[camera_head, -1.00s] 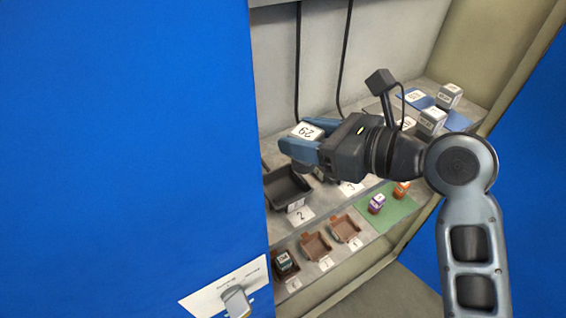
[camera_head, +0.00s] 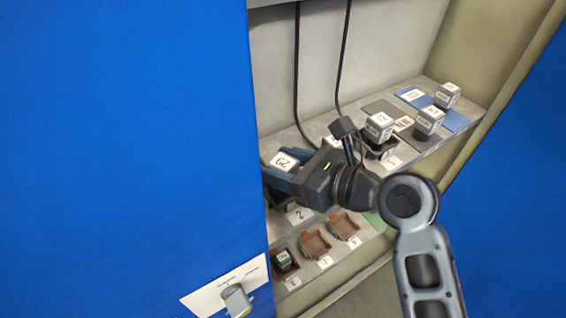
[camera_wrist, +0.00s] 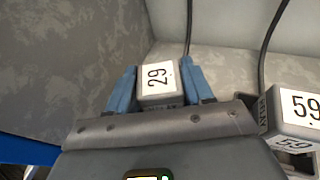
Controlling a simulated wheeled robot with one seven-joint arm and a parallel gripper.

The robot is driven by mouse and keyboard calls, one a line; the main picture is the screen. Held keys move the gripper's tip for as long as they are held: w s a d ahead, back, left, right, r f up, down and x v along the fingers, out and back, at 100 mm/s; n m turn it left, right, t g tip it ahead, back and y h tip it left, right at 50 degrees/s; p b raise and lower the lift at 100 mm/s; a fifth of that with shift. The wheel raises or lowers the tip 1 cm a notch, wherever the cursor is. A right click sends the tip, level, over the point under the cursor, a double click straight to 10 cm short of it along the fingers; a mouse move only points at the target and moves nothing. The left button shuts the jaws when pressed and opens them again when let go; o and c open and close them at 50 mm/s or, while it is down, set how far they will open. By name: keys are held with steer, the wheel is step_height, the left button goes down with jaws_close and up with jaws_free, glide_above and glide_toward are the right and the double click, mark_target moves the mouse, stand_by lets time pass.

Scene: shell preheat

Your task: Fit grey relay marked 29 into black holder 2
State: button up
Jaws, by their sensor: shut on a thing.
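The grey relay marked 29 (camera_head: 284,161) is held between the blue fingers of my gripper (camera_head: 286,166), its numbered white top facing up. In the wrist view the relay (camera_wrist: 158,82) sits between both fingertips of my gripper (camera_wrist: 159,85), with a finger on each side. Black holder 2 (camera_head: 276,203) is behind its label "2" at the left end of the upper shelf, mostly hidden under my gripper. The relay is over the holder's area. I cannot tell whether it is inside or above it.
A relay marked 59 (camera_wrist: 297,112) stands close on the right in the wrist view. Another grey relay (camera_head: 379,127) sits in a black holder farther right. More relays stand near a blue mat (camera_head: 456,119). Brown holders (camera_head: 314,243) line the lower step. The blue panel (camera_head: 130,150) bounds the left.

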steer(key=shift+f, duration=0.25)
steer(key=o, duration=1.1)
steer(key=shift+d+r, duration=0.2)
steer(key=shift+r, duration=0.2)
steer(key=b+v, duration=0.1)
steer(key=v, duration=1)
steer(key=shift+s+d+b, duration=0.2)
steer(key=shift+s+b, duration=0.05)
steer(key=shift+b, duration=0.05)
steer(key=shift+r, duration=0.1)
